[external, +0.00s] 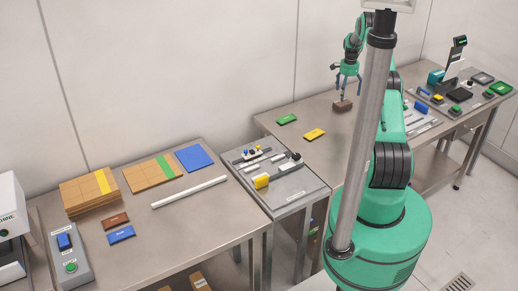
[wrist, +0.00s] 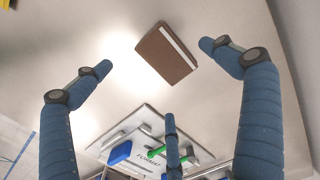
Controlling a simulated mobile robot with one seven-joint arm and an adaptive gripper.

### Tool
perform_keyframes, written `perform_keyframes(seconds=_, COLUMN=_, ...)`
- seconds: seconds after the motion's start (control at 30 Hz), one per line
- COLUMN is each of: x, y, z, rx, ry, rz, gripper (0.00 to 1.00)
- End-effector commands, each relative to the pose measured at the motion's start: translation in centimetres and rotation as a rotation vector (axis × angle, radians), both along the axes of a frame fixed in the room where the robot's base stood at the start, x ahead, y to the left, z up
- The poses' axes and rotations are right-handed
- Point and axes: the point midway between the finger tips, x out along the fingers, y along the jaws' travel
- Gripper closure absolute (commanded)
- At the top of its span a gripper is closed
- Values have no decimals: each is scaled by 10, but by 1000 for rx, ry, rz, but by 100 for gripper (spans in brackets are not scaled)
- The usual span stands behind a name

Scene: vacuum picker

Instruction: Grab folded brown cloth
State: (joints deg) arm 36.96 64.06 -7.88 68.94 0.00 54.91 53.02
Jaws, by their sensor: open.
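The folded brown cloth (wrist: 166,54) lies flat on the steel table in the wrist view, a small brown block with a pale stripe along one edge. It also shows in the external view (external: 342,106) just below my gripper. My gripper (external: 345,88) points down above the cloth, with its fingers spread. In the wrist view my gripper (wrist: 158,65) has its blue fingers wide apart, the cloth between and beyond the upper tips, closer to the right one. No finger visibly holds the cloth.
A green piece (external: 286,119) and a yellow piece (external: 314,134) lie left of the cloth on the same table (external: 300,150). A plate with a blue block (wrist: 120,152) and green part is near the lower finger. Bare table surrounds the cloth.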

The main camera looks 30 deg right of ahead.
Motion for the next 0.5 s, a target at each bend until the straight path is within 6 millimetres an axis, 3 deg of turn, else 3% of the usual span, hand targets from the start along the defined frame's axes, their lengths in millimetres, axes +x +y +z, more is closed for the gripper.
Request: perform_keyframes(seconds=0.5, x=0, y=0, z=-8, rx=0, ry=0, rz=0, gripper=3)
